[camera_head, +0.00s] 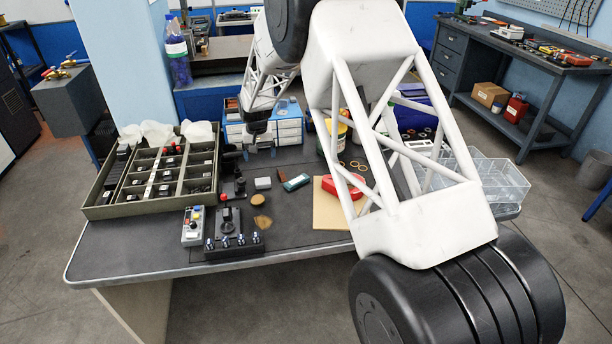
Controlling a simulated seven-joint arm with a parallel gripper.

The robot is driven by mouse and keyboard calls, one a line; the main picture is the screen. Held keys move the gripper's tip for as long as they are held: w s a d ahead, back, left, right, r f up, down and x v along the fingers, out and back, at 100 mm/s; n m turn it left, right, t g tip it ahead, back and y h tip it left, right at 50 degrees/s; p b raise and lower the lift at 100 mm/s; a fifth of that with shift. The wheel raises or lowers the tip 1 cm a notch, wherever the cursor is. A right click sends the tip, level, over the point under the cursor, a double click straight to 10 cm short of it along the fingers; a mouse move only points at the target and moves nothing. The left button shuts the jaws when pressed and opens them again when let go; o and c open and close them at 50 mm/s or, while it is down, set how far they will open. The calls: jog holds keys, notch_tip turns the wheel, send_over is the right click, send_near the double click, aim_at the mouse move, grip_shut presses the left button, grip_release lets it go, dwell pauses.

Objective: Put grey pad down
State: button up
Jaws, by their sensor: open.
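A small light-grey block (263,183), which looks like the grey pad, lies on the dark bench top (150,237) near its middle. My gripper (260,151) is just above and behind it in the picture, pointing down. Its jaws are open and I see nothing between them. The grey pad looks apart from the gripper. The fingertips are small in this view, so their exact height over the bench is hard to tell.
A dark-green teal block (295,182) and a brown piece (281,174) lie right of the pad. A round tan disc (258,201) is in front. A compartment tray (128,206) stands left, blue-and-white drawers (290,131) behind. My arm hides part of the right side.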

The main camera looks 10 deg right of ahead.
jog(key=s+d+r+t, duration=0.1)
jog(key=s+d+r, duration=0.4)
jog(key=s+r, duration=0.7)
jog(key=s+d+r, duration=0.5)
jog(key=s+r, duration=0.5)
jog(key=s, duration=0.3)
jog(key=s+d, duration=0.3)
jog(key=s, duration=1.3)
jog(key=s+d+r+t, duration=0.1)
jog(key=s+d, duration=0.2)
jog(key=s, duration=1.3)
jog(key=shift+s+t, duration=0.3)
jog(key=shift+s, duration=0.05)
jog(key=shift+r, duration=0.1)
jog(key=shift+c, duration=0.9)
